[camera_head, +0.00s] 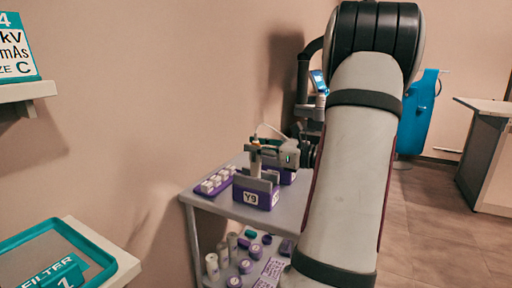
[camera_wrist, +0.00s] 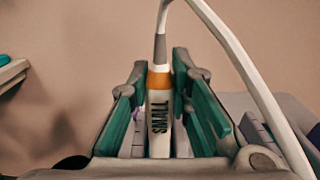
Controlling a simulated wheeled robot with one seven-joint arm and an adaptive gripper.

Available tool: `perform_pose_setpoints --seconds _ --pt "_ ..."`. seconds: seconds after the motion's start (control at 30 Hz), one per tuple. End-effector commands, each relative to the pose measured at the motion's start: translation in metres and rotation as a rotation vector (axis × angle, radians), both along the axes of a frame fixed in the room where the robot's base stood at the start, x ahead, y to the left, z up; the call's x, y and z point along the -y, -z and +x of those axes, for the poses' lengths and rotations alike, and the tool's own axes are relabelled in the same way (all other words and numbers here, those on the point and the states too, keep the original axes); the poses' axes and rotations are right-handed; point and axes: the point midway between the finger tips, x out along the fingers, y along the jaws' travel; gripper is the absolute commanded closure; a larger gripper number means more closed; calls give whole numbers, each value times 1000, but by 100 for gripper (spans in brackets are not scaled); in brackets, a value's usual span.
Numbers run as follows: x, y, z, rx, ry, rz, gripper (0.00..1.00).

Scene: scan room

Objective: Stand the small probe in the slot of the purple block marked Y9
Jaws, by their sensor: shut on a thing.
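The small probe (camera_wrist: 159,115) is white with an orange band and the word SMALL, and a pale cable runs up from its grey top. My gripper (camera_wrist: 160,105) is shut on it, with green-padded fingers on both sides. In the head view the probe (camera_head: 256,158) stands upright at the grey top of the purple block marked Y9 (camera_head: 262,199). My gripper (camera_head: 262,150) comes to it from the right. The probe's lower end is hidden by the block's top, and I cannot tell how deep it sits in the slot.
The block stands near the front of a grey cart (camera_head: 229,207). A purple rack with white pieces (camera_head: 216,183) is to its left, and another purple block (camera_head: 288,177) is behind. Several small items lie on the lower shelf. My arm hides the cart's right side.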

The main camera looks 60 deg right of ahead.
Motion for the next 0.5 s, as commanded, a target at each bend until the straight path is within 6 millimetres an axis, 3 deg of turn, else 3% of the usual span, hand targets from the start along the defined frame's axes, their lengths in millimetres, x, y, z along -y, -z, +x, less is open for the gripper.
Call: perform_pose_setpoints --seconds 0.37,0.4,0.47,0.5 --pt "0 3 0 1 0 0 100" --pt "0 3 0 1 0 0 72" --pt "0 3 0 1 0 0 59" --pt "0 3 0 1 0 0 58"
